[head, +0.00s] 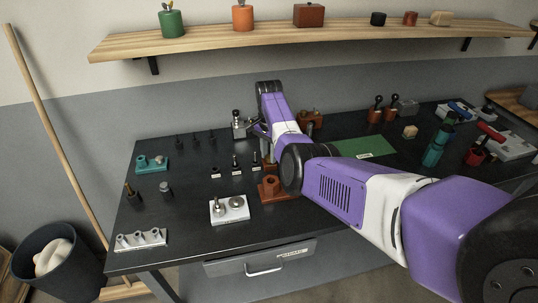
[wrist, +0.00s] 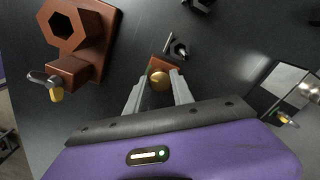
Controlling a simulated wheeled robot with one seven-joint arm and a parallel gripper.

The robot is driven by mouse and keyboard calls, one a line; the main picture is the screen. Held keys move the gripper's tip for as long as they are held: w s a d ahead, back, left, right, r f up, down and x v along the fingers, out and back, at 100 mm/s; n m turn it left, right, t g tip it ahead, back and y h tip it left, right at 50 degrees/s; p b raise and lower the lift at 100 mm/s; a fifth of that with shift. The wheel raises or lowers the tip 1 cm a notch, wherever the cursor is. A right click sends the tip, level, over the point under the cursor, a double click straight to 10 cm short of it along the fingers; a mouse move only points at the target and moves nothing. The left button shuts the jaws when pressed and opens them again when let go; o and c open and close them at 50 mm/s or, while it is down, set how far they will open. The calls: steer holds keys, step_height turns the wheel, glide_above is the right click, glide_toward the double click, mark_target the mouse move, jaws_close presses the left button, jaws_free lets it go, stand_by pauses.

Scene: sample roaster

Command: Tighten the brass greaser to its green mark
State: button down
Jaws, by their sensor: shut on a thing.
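The brass greaser (wrist: 158,81) shows in the wrist view as a round brass cap in front of a small red-brown block (wrist: 166,65). My gripper (wrist: 157,85) has its two grey fingers on either side of the cap, shut on it. In the head view my gripper (head: 258,128) is small, beside the purple wrist over the back of the dark bench, and I cannot pick out the greaser there.
In the wrist view a red-brown fixture with a hexagonal hole (wrist: 98,40) stands left, with a small lever (wrist: 46,82). A pale metal plate (wrist: 283,83) lies right. In the head view a silver block (head: 229,209) and a pegged block (head: 140,239) sit on the bench (head: 190,220). A shelf (head: 340,33) runs above.

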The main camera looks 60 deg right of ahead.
mark_target(269, 156)
steer(key=shift+d+r+m, duration=0.1)
steer(key=shift+r+m, duration=0.05)
steer(key=shift+m, duration=0.25)
steer(key=c, duration=1.1)
jaws_free()
steer(key=shift+r+b, duration=0.5)
steer(key=shift+r, duration=3.35)
